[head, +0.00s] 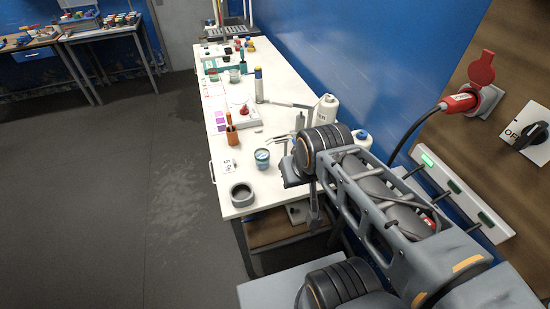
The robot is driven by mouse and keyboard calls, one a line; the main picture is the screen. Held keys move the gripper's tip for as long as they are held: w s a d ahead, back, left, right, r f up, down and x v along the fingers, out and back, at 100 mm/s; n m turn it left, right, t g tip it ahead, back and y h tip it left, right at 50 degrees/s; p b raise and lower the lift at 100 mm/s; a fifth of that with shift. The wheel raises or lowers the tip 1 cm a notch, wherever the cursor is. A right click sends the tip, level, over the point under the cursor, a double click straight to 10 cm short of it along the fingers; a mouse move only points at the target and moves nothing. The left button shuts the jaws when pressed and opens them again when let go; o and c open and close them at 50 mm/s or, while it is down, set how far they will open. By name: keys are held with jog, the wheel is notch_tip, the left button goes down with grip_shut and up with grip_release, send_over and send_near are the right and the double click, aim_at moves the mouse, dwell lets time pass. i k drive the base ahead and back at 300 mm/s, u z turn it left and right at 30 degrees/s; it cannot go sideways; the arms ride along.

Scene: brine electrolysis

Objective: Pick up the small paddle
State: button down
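I cannot pick out the small paddle with certainty. A slim grey piece with a wider lower end (315,212) hangs below my arm at the near right end of the white table; I cannot tell whether it is the paddle or part of my arm. My arm reaches in from the lower right, over the table's near right corner. The end of my arm is mostly hidden behind its own links, so the state of my fingers does not show.
The white table (218,172) runs away along the blue wall. Near its front stand a grey ring-shaped dish (242,195), a teal-labelled jar (262,159), an orange holder (232,136) and a white bottle (327,110). The floor (150,180) to the left is clear.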

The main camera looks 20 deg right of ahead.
aim_at(229, 118)
jog(key=k, duration=0.5)
jog(key=u, duration=1.45)
jog(key=i, duration=3.3)
jog(key=z, duration=3.45)
jog(key=i, duration=0.5)
